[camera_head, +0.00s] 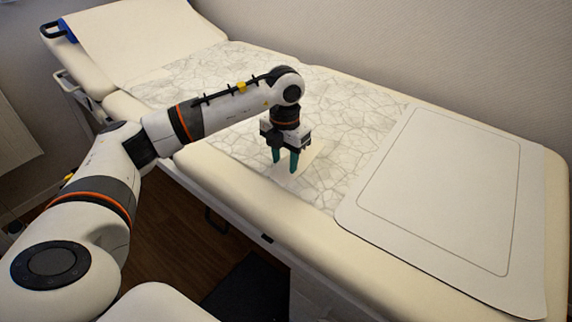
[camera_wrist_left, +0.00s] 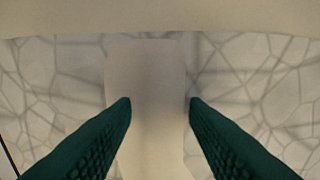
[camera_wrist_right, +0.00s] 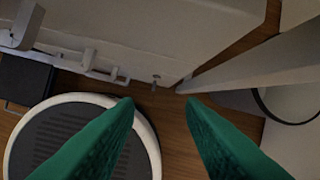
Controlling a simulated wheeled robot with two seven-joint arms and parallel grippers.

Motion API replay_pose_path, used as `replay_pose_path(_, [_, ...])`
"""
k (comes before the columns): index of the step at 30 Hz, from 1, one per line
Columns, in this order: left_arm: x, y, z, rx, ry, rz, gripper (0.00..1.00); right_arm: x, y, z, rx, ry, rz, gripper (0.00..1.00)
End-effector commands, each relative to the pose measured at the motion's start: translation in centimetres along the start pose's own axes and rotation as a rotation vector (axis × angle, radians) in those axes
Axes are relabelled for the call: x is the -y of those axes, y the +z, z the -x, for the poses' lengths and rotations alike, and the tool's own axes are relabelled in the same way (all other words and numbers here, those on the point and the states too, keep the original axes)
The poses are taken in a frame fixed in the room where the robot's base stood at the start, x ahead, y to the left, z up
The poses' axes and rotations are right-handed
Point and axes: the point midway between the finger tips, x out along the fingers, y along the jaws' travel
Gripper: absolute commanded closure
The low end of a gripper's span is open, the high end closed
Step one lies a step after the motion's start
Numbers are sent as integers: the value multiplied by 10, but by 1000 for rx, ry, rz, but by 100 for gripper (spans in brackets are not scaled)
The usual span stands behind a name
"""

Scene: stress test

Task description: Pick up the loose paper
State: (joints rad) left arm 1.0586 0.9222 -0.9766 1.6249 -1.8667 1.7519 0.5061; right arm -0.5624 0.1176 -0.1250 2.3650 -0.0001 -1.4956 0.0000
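A small plain pale paper (camera_head: 314,153) lies on the crackle-patterned sheet (camera_head: 350,112) of the padded couch. In the head view my left gripper (camera_head: 285,163) points down over it and hides part of it. In the left wrist view the paper (camera_wrist_left: 150,75) runs as a plain strip between the two green fingertips (camera_wrist_left: 160,102), which are apart with nothing gripped. Whether the fingertips touch the sheet I cannot tell. My right gripper (camera_wrist_right: 160,102) shows only in its wrist view; its green fingers are apart and empty, above the floor.
A large pale mat (camera_head: 437,190) with a thin outline lies on the couch's right end. The couch's raised headrest (camera_head: 145,35) is at the far left, and a wall runs behind. In the right wrist view are a round grey-topped, white-rimmed object (camera_wrist_right: 65,140) and wooden floor (camera_wrist_right: 172,115).

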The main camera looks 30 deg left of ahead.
Motion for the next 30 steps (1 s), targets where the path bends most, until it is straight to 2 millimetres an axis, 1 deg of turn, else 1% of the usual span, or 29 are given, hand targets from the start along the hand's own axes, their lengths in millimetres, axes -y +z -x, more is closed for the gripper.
replay_pose_path(3, [0, 0, 0, 0, 0, 0, 60, 0, 0, 0, -1, 0, 0, 64])
replay_pose_path(4, [0, 0, 0, 0, 0, 0, 62, 0, 0, 0, -1, 0, 0, 64])
replay_pose_path(11, [0, 0, 1, 0, 0, 0, 99, 0, 0, 0, 0, 0, 0, 64])
replay_pose_path(19, [0, 0, 1, 0, 0, 0, 100, 0, 0, 0, 0, -1, 0, 64])
replay_pose_path(22, [0, -1, 6, -2, 0, 0, 100, 0, 1, 1, 2, -1, 0, 64])
replay_pose_path(24, [0, -1, 15, -3, 0, 0, 100, 0, 1, -2, 1, 0, 0, 64])
replay_pose_path(26, [0, -1, 26, -5, -1, 0, 100, -1, -1, -14, -12, 2, 1, 64])
replay_pose_path(30, [0, -1, 56, -5, 0, 0, 100, -2, -4, -33, -22, 4, 2, 64])
